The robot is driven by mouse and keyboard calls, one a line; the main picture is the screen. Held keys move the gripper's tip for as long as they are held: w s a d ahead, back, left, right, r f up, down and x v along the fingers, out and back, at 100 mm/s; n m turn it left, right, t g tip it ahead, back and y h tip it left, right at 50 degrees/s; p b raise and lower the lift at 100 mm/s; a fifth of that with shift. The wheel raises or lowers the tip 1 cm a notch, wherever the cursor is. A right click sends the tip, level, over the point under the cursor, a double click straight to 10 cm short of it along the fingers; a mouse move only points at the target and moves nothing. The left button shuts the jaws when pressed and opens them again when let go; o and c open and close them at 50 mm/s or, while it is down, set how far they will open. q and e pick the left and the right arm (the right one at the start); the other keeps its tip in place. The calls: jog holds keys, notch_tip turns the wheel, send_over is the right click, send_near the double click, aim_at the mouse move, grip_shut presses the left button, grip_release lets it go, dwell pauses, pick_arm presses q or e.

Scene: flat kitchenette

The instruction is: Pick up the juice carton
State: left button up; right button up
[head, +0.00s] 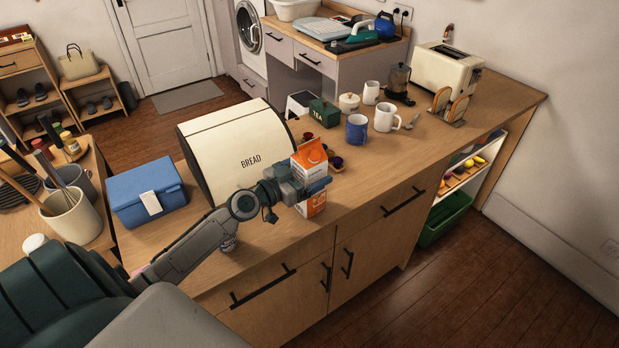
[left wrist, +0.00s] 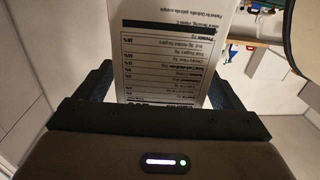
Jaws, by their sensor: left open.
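An orange and white juice carton (head: 309,156) stands upright on the wooden counter, just to the right of the bread box. My left gripper (head: 318,187) is at the carton's middle, in front of part of it in the head view. In the left wrist view the carton's white printed side (left wrist: 165,50) fills the space between the two open fingers (left wrist: 165,95). The jaws are open around the carton; I cannot tell whether either finger touches it. My right gripper is not in view.
A cream bread box (head: 222,150) stands close to the carton's left. Small dark and red pods (head: 336,162) lie right behind it. A blue mug (head: 357,130), a white mug (head: 386,118) and a toaster (head: 446,72) stand farther back. The counter front is fairly clear.

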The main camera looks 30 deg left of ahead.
pick_arm(q)
jog(key=c, duration=1.7)
jog(key=shift+w+r, duration=0.1)
jog(key=shift+w, duration=0.05)
jog(key=shift+c, duration=1.1)
